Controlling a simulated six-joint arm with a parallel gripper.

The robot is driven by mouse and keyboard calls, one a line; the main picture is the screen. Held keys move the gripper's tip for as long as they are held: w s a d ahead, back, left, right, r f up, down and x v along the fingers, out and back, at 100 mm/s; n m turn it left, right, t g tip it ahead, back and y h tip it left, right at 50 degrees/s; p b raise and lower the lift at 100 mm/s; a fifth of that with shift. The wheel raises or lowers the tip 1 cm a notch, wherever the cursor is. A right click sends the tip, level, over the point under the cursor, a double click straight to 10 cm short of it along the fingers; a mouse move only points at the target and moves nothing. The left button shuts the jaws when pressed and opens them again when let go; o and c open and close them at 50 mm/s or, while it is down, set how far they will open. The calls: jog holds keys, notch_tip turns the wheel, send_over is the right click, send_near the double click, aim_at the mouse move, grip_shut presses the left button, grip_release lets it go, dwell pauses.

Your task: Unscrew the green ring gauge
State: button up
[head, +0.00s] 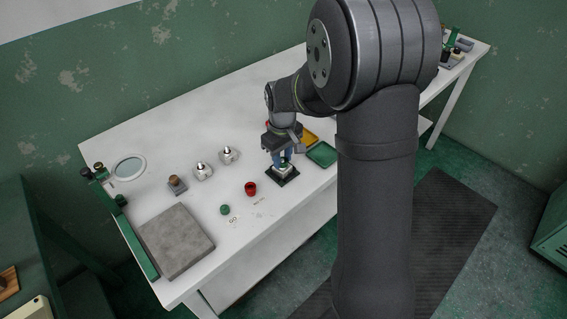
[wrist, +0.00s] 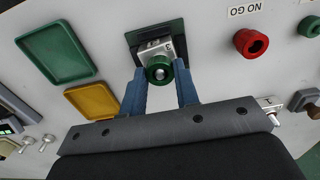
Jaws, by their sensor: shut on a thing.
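The green ring gauge (wrist: 158,70) sits around the threaded stud of a metal block (wrist: 153,48), and the stud's end shows through its middle. The block is seated in a dark green fixture (wrist: 136,38), which also shows in the head view (head: 283,178). My gripper (wrist: 161,75) has its two blue fingers on opposite sides of the ring, shut on it. In the head view my gripper (head: 283,158) points down over the fixture and mostly hides the ring. A second green round piece (head: 224,210) lies near the GO label.
A red ring (head: 251,189) lies by the NO GO label. Two metal blocks with studs (head: 203,171) (head: 229,155) stand left of the fixture. A green tray (head: 322,153) and a yellow tray (head: 309,138) lie close to its right. A grey plate (head: 175,240) is at front left.

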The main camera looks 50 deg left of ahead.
jog(key=shift+n, duration=0.6)
jog(key=n, duration=0.5)
jog(key=o, duration=0.7)
jog(key=shift+r, duration=1.55)
